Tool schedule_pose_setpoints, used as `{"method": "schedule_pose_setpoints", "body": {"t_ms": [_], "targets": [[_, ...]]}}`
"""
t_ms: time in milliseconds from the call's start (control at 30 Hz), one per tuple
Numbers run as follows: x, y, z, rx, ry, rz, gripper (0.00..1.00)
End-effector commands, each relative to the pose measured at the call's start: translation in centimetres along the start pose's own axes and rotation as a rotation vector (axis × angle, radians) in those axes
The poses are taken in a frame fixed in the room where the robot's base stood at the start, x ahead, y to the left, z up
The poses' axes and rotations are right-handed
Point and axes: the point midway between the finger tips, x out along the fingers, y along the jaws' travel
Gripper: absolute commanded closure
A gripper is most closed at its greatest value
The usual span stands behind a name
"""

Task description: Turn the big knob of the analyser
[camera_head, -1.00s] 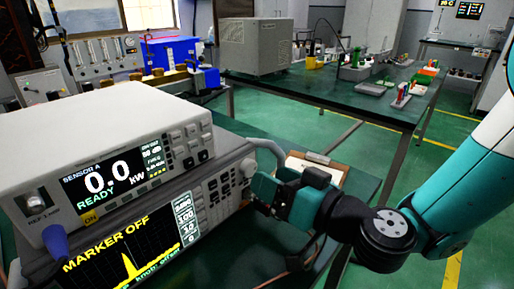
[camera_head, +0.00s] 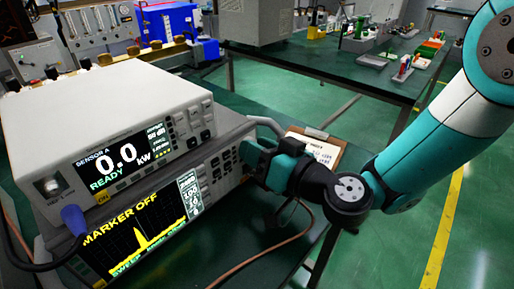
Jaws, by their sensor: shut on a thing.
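The analyser (camera_head: 140,230) is the lower of two stacked grey instruments at the left. Its screen reads "MARKER OFF" above a yellow trace with one peak; the small bottom line is hard to read. Its front has rows of small buttons (camera_head: 222,165) right of the screen. My gripper (camera_head: 249,158), teal and black, reaches in from the right to the right end of this front panel. It is shut at the place of the big knob. The fingers hide most or all of the knob, so I cannot tell its angle.
A power meter (camera_head: 110,120) reading 0.0 kW and READY stands on the analyser. A blue plug (camera_head: 75,219) with a dark cable is at its lower left. A clipboard (camera_head: 316,148) lies behind my gripper. A brown cable (camera_head: 262,260) crosses the bench in front.

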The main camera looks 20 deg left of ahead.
Motion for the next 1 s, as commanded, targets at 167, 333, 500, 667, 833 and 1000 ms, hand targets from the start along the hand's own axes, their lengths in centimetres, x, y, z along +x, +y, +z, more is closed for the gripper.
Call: {"method": "schedule_pose_setpoints", "body": {"t_ms": [167, 333, 500, 667, 833, 1000], "targets": [[-0.03, 0.13, 0.06, 0.127, 0.001, 0.001, 0.89], [-0.03, 0.16, -0.03, 0.313, 0.002, 0.002, 0.89], [-0.04, 0.18, -0.08, 0.409, 0.003, 0.002, 0.88], [-0.05, 0.19, -0.10, 0.415, 0.003, 0.003, 0.88], [-0.05, 0.20, -0.10, 0.413, 0.003, 0.003, 0.56], [-0.02, 0.13, -0.06, 0.413, 0.002, 0.002, 0.39]]}}
